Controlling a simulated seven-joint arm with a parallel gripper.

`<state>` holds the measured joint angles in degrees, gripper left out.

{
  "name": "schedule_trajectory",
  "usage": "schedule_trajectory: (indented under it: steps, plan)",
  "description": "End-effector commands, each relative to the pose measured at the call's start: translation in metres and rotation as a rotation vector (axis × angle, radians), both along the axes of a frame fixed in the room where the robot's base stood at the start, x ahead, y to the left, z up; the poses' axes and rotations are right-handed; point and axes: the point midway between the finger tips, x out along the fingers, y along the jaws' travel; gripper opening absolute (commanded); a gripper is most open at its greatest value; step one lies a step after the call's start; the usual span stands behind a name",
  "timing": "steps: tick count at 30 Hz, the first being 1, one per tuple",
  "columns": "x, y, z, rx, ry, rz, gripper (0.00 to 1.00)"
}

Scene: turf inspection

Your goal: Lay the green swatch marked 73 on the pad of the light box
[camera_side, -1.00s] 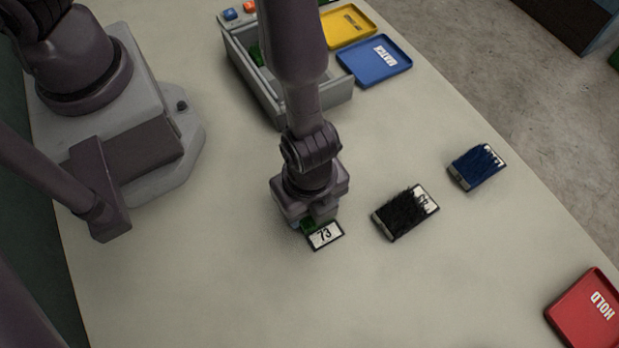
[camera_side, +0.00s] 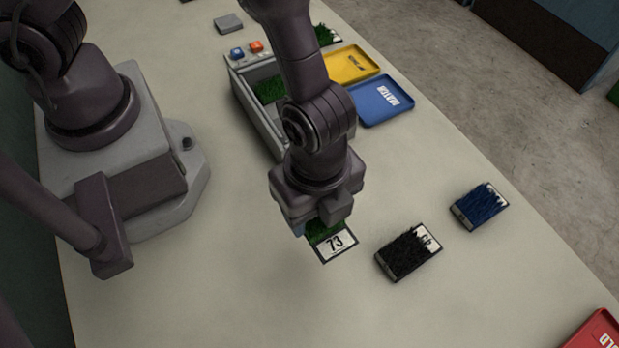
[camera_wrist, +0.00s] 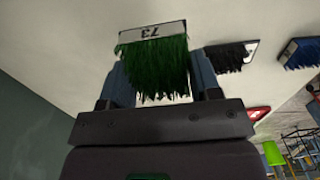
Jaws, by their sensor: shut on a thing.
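The green swatch marked 73 (camera_side: 335,244) has green turf and a white label. My gripper (camera_side: 318,218) is shut on its turf part, with the label sticking out towards the front. It seems to be held above the table. In the wrist view the swatch (camera_wrist: 158,70) sits between both fingers (camera_wrist: 163,82), its label at the far end. The light box (camera_side: 254,117) is a grey open box with a blue and an orange button, behind my gripper. Green turf (camera_side: 270,90) shows inside it. My arm hides part of the box, and I cannot make out its pad.
A black swatch (camera_side: 405,254) and a blue swatch (camera_side: 478,207) lie right of my gripper. A blue MATCH tray (camera_side: 372,112) and a yellow tray (camera_side: 345,73) stand beside the box. A red HOLD tray (camera_side: 590,335) is at lower right. The front table is clear.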

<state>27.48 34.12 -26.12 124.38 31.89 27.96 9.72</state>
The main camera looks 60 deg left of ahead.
Motion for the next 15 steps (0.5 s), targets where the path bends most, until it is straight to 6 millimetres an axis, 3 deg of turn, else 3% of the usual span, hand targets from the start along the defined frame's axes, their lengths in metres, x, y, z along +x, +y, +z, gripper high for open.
schedule_trajectory:
  steps: [5,9,15]
  plan:
    - [0.04,0.046,0.002,0.015,-0.004,0.188,0.32]
    - [0.072,0.107,-0.001,0.026,-0.001,0.495,0.32]
    - [0.091,0.183,-0.005,0.026,0.002,0.979,0.32]
